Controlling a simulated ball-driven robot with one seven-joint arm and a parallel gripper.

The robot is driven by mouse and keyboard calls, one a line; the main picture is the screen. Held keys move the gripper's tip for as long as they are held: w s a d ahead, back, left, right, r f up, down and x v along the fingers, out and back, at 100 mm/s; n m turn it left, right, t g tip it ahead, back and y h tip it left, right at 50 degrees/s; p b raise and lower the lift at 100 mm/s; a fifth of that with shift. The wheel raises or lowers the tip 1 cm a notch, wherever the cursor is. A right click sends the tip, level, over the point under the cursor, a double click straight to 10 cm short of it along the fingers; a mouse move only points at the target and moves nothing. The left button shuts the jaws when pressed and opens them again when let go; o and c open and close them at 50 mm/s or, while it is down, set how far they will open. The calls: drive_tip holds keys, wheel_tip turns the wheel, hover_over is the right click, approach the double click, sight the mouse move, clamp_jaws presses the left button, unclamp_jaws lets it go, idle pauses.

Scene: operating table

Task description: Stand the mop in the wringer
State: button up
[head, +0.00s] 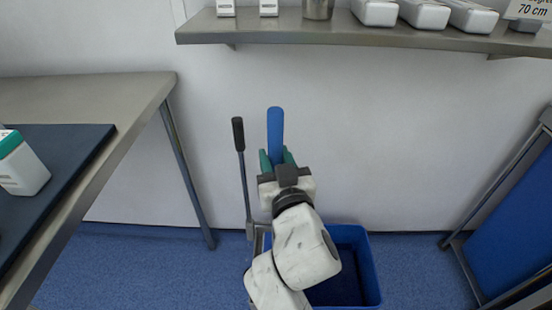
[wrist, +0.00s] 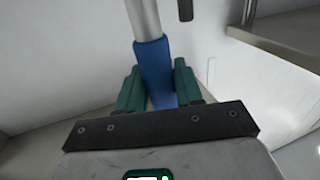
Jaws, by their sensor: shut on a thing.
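The mop shows as a blue handle grip (head: 275,130) standing roughly upright in the head view. In the wrist view its blue grip (wrist: 154,65) runs into a pale grey pole (wrist: 143,18). My gripper (head: 277,158) has its green fingers shut around the blue grip; the fingers also show on both sides of it in the wrist view (wrist: 156,85). The mop's lower end is hidden behind my arm. The wringer's lever (head: 243,180), with a black grip, rises just left of my gripper. Its blue bucket (head: 371,270) is below, partly hidden by my arm.
A steel table (head: 120,88) with a dark mat (head: 75,150) and a white bottle (head: 24,170) stands at left. A wall shelf (head: 350,35) holds boxes above. A blue-panelled metal frame (head: 515,235) is at right. Blue floor is open between bucket and frame.

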wheel_tip(320, 180, down, 10)
drive_tip(key=b, duration=0.8)
drive_tip(key=shift+r+b, duration=0.15)
drive_tip(key=shift+b, duration=0.2)
drive_tip(key=shift+f, duration=0.2)
idle(0.4)
drive_tip(key=shift+f+b, duration=0.3)
drive_tip(key=shift+b, duration=0.2)
drive_tip(key=shift+f+b, duration=0.6)
drive_tip(key=shift+f, duration=0.05)
idle(0.4)
drive_tip(key=o, duration=1.1)
drive_tip(key=shift+f, duration=0.15)
drive_tip(key=shift+s, duration=0.1)
drive_tip(key=p+v, duration=0.2)
drive_tip(key=v, duration=0.8)
drive_tip(key=shift+s+d, duration=0.1)
drive_tip(key=shift+s, duration=0.2)
